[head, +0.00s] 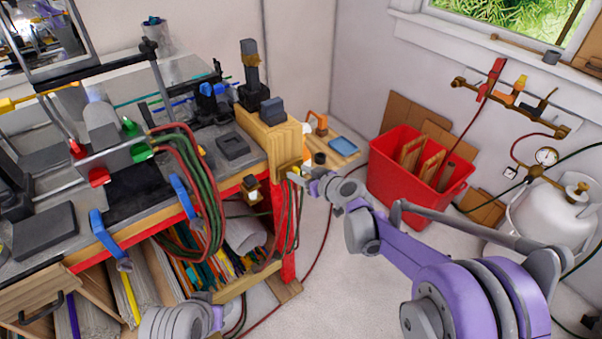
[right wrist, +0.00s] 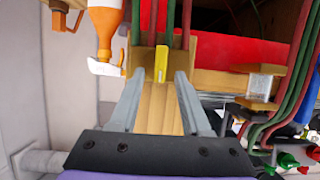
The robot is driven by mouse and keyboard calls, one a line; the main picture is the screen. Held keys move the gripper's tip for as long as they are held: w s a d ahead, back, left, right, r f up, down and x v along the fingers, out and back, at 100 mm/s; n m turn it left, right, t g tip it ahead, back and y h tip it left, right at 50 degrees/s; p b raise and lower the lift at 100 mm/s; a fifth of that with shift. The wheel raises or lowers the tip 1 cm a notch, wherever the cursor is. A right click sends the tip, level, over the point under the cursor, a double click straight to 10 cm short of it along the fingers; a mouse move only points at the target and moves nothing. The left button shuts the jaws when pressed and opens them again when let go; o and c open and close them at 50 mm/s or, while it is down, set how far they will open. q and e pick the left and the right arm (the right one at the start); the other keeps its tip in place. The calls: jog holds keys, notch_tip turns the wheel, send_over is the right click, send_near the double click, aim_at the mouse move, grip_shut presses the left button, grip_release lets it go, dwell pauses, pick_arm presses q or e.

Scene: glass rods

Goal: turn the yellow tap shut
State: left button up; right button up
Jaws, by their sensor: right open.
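A small yellow lever (right wrist: 162,63), which looks like the tap's handle, stands upright in the right wrist view on a wooden block with red and green hoses behind it. My right gripper (right wrist: 163,82) is open, its two grey fingers pointing at the block with the lever between their tips; I cannot tell if they touch it. In the head view my right gripper (head: 291,177) is at the bench's end, where the lever is hard to make out. My left gripper is not in view.
A brass-framed lantern (right wrist: 264,86) hangs close on the right in the wrist view. An orange and white bottle (right wrist: 104,38) is on the left. A red crate (head: 394,185) and a white gas cylinder (head: 550,218) stand farther right. Red and green hoses (head: 205,205) hang off the bench.

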grip_shut()
dwell(0.6)
pick_arm(q)
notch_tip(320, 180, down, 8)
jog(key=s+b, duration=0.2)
jog(key=b, duration=0.4)
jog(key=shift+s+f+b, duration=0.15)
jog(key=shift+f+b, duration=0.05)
jog(key=shift+b, duration=0.15)
pick_arm(e)
jog(key=shift+w+d+f+m+g+y, duration=0.35)
jog(key=shift+m+y, duration=0.85)
jog(key=shift+m, duration=1)
jog(key=shift+w+d+f+m+g+y, duration=0.1)
jog(key=shift+d+f+m+y, duration=0.3)
jog(key=shift+m+y, duration=1.3)
jog(key=shift+w+d+f+m+g+y, duration=0.25)
jog(key=shift+f+m+y, duration=0.35)
jog(key=shift+m, duration=2.1)
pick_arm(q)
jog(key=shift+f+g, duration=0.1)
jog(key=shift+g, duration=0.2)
pick_arm(e)
jog(key=shift+a+r+m, duration=0.1)
jog(key=shift+r+m, duration=0.1)
jog(key=shift+m, duration=0.1)
